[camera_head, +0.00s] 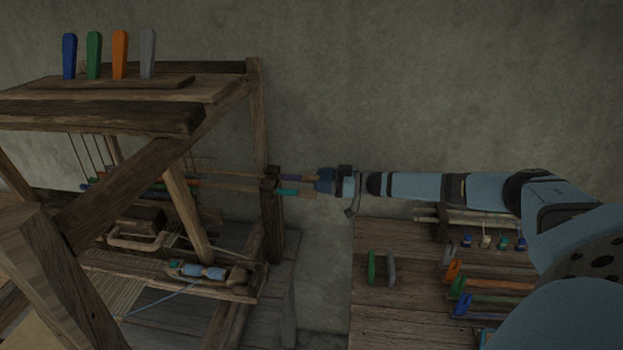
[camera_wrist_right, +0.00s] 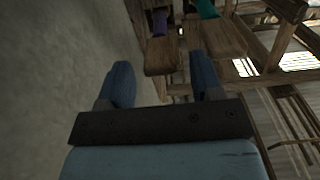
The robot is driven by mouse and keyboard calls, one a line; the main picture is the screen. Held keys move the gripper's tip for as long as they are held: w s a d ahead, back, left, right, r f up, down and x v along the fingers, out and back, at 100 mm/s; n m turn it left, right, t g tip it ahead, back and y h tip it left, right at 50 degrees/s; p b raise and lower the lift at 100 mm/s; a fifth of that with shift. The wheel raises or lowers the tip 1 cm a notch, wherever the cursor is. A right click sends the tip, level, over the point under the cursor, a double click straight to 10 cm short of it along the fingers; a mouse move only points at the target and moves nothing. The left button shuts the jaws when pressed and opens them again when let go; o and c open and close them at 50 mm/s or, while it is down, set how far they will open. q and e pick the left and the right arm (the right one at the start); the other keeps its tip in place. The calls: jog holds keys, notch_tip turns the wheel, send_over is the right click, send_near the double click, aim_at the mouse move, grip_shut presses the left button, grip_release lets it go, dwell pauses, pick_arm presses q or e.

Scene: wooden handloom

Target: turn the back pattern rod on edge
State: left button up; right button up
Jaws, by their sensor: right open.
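Two wooden pattern rods stick out of the loom's right side towards my right gripper. In the right wrist view, the back rod (camera_wrist_right: 160,57), on the wall side, has a purple band. Its end lies ahead, in line with the gap between my fingers. The front rod (camera_wrist_right: 226,40) has a teal band (camera_head: 287,192) and lies just ahead of the right-hand finger. My right gripper (camera_head: 318,181) is open, its blue fingers (camera_wrist_right: 163,82) apart with nothing gripped. In the head view it hides the back rod's end. I cannot tell whether the fingers touch either rod. My left gripper is not in view.
The loom's upright post (camera_head: 272,215) stands just left of the rod ends. A grey wall (camera_head: 420,90) is behind. A side table (camera_head: 390,320) at the lower right holds several coloured pieces. Four-colour pegs (camera_head: 120,55) stand on the loom's top.

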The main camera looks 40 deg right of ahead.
aim_at(312, 177)
jog(key=shift+x, duration=1.7)
jog(key=c, duration=0.9)
jog(key=shift+c, duration=0.2)
